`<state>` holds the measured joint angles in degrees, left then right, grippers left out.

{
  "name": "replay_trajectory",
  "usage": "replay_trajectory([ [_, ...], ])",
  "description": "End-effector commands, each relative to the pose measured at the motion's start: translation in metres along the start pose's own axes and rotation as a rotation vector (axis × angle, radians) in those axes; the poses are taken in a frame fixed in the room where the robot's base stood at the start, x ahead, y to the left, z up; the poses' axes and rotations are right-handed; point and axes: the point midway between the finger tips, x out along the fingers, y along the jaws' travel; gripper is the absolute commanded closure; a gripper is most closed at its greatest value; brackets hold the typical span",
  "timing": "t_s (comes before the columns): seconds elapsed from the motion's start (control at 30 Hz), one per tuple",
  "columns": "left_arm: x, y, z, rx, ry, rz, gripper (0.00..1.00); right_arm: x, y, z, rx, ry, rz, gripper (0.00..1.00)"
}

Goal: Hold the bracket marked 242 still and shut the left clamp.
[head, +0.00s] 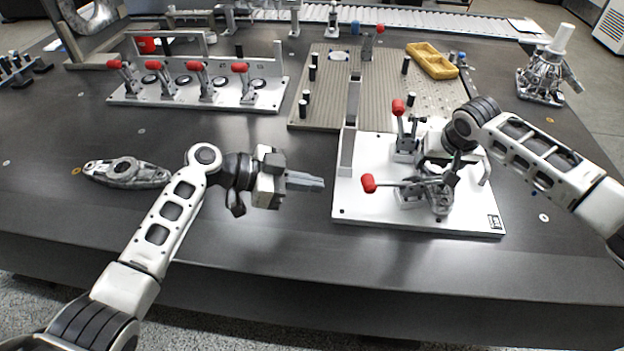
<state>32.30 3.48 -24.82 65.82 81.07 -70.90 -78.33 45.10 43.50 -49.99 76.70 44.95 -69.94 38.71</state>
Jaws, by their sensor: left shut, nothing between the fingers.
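A white fixture plate (360,212) at centre right carries two red-handled toggle clamps. The front clamp's red handle (368,183) lies nearly level, pointing left; the rear clamp's red handle (398,106) stands upright. Grey metal parts crowd the plate's middle, and I cannot separate the bracket from the clamp parts or read a 242. My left gripper (316,183) is shut and empty, left of the plate, its fingers pointing right toward the level handle with a gap between. My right gripper (452,172) is over the metal parts from the right; its fingertips are partly hidden, and contact is unclear.
A rack with several red-handled clamps (270,104) stands behind on the left. A grooved plate (325,108) with black posts and a yellow tray (432,60) lie behind the fixture. A grey flanged casting (127,173) lies far left. The front table strip is clear.

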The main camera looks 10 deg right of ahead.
Motion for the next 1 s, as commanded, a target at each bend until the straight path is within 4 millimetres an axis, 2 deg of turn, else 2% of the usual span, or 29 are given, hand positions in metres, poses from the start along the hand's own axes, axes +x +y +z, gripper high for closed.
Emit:
replay_trajectory([
  [0.03,0.000,0.000,0.000,0.000,0.000,0.000,1.00,0.001,0.000,-0.001,-0.001,0.005,-0.001,0.23],
  [0.1,0.000,0.000,0.000,0.000,0.001,0.000,1.00,0.001,0.000,-0.001,0.000,0.004,-0.001,0.08],
  [0.47,0.000,0.000,-0.002,0.001,0.001,0.000,1.00,-0.006,0.000,-0.001,0.000,0.001,0.000,0.08],
  [0.67,-0.003,0.000,-0.008,0.001,0.001,0.000,1.00,-0.040,0.000,-0.001,-0.001,0.004,-0.002,0.08],
  [1.0,-0.005,-0.001,-0.016,0.001,0.001,0.000,1.00,-0.121,0.000,-0.001,-0.001,0.005,-0.002,0.08],
])
